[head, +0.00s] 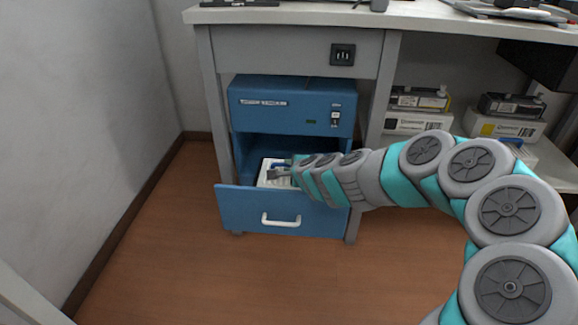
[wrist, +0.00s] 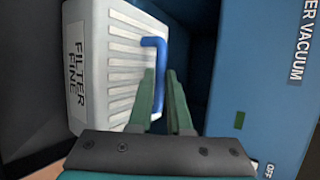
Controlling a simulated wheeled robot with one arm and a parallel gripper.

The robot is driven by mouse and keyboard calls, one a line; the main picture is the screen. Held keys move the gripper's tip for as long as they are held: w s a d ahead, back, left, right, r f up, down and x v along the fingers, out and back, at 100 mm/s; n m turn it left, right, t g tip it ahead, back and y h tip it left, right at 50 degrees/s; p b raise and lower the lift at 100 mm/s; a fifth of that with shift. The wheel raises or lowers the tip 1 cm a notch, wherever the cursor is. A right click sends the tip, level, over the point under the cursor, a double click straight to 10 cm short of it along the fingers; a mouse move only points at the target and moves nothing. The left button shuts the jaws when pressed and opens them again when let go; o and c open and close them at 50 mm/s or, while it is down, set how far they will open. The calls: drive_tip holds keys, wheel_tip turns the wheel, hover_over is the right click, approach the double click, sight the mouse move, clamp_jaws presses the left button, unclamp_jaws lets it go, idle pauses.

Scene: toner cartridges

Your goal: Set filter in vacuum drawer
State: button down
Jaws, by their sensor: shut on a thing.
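The filter (wrist: 110,65) is a white ribbed block labelled "FILTER FINE" with a blue handle (wrist: 160,75). In the head view the filter (head: 266,172) shows as a white patch inside the open drawer, partly hidden by my arm. The blue vacuum (head: 290,106) stands under the table, and its drawer (head: 240,208) with a white handle is pulled out. My gripper (wrist: 163,85) has its green fingers at the blue handle and is shut on it. In the head view my gripper (head: 280,173) is over the drawer.
The vacuum's front (wrist: 260,80) is close on the right in the wrist view. A table leg (head: 358,215) stands right of the drawer. Boxed cartridges (head: 418,100) sit on the shelf at right. The wooden floor (head: 200,260) in front is clear.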

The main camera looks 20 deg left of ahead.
drive_tip(key=c, duration=0.8)
unclamp_jaws()
drive_tip(key=shift+c, duration=0.2)
drive_tip(key=shift+r+p, duration=0.55)
drive_tip(key=shift+r, duration=0.05)
drive_tip(key=shift+s+d+r, duration=0.15)
drive_tip(key=shift+r, duration=0.15)
drive_tip(key=p+v, duration=0.1)
drive_tip(key=v, duration=1)
drive_tip(key=shift+s, duration=0.25)
drive_tip(key=shift+d, duration=0.1)
